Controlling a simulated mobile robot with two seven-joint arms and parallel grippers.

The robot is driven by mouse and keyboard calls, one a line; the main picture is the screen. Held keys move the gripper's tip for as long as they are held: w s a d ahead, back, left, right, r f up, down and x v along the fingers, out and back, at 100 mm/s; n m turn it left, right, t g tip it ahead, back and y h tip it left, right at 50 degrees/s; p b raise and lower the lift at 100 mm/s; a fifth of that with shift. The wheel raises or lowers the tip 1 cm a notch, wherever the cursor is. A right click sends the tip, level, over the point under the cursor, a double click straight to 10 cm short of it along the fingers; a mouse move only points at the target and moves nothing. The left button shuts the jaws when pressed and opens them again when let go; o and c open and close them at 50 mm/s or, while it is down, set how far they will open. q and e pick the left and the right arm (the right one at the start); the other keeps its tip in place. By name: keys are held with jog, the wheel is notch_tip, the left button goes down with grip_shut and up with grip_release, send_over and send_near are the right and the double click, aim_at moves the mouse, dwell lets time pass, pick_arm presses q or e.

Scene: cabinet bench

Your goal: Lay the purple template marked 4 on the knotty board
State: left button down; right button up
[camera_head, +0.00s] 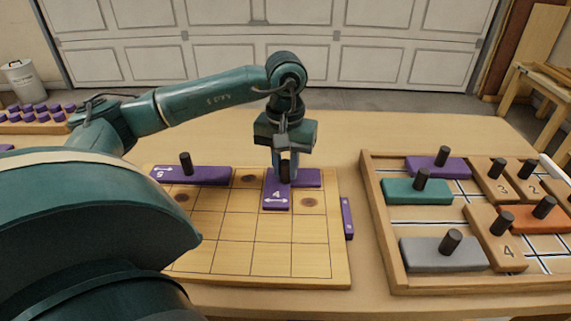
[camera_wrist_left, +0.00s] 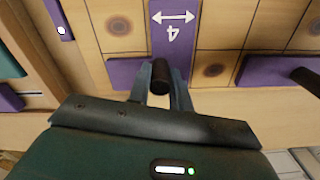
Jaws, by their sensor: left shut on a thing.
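The purple template marked 4 (camera_head: 275,199) is at the back middle of the knotty board (camera_head: 235,258), a gridded wooden board with dark knots. It also shows in the wrist view (camera_wrist_left: 175,28). My left gripper (camera_head: 284,172) is shut on its dark peg (camera_wrist_left: 160,76). I cannot tell whether the template touches the board or hovers just above it. More purple (camera_head: 308,178) adjoins it on the right; I cannot tell if it is the same piece. A purple template marked 5 (camera_head: 210,176) lies along the board's back left. My right gripper is not in view.
A wooden tray (camera_head: 385,262) at right holds pegged purple, teal, grey, orange and numbered wooden pieces. A narrow purple piece (camera_head: 347,218) lies at the board's right edge. Purple pegs stand on a rack (camera_head: 30,115) at far left. The board's front is clear.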

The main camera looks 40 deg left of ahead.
pick_arm(q)
jog(key=c, duration=0.8)
grip_release()
jog(key=shift+r+p, duration=2.9)
jog(key=shift+r, duration=1.15)
jog(key=shift+s+d+f, duration=0.1)
